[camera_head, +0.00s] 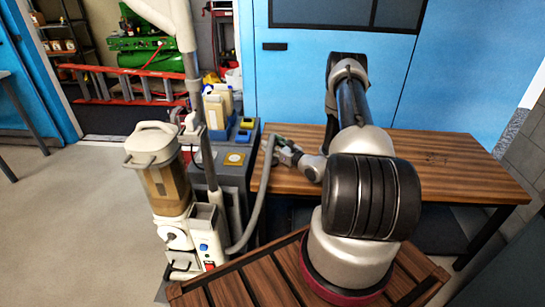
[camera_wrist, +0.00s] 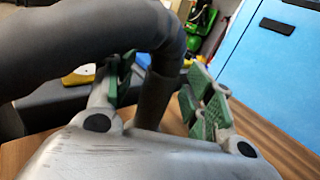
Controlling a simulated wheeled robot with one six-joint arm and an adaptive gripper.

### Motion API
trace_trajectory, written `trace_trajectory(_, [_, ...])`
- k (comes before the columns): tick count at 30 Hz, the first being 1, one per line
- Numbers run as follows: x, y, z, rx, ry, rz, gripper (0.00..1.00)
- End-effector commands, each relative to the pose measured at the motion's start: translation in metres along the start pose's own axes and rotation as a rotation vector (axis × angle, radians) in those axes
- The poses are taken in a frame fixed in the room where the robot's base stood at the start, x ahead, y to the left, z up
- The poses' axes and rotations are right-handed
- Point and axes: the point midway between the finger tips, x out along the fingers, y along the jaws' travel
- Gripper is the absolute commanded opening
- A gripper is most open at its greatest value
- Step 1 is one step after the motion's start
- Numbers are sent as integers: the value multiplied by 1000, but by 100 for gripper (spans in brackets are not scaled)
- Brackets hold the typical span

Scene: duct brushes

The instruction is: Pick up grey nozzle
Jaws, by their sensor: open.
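My gripper (camera_head: 284,148) is over the near left corner of the wooden table in the head view. In the wrist view my gripper (camera_wrist: 163,88) is open, with green-padded fingers standing apart. A thick grey hose (camera_wrist: 80,48) arches across the upper left of the wrist view, close to the camera. A straight grey tubular piece (camera_wrist: 165,92), which looks like the grey nozzle, stands between the open fingers; its lower end is hidden behind my gripper body. I cannot tell whether it touches a finger. The grey hose (camera_head: 257,200) also shows in the head view, rising beside the table to my gripper.
A vacuum machine with a clear canister (camera_head: 160,180) stands at left. A dark grey cart (camera_head: 240,170) with yellow and blue items stands between it and the wooden table (camera_head: 450,165). The table's right part is clear. Blue cabinets (camera_head: 285,85) close off the back.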

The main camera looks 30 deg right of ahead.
Motion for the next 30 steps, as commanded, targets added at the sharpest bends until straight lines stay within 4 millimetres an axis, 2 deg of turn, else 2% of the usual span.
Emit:
trace_trajectory(6, [2, 0, 0, 1, 1, -1, 51])
trace_trajectory(12, [1, 0, 0, 1, 1, -1, 15])
trace_trajectory(15, [1, 0, 0, 0, 1, -1, 0])
trace_trajectory(25, [2, 0, 3, 0, 0, -1, 0])
trace_trajectory(30, [2, -1, 20, -1, -1, -1, 0])
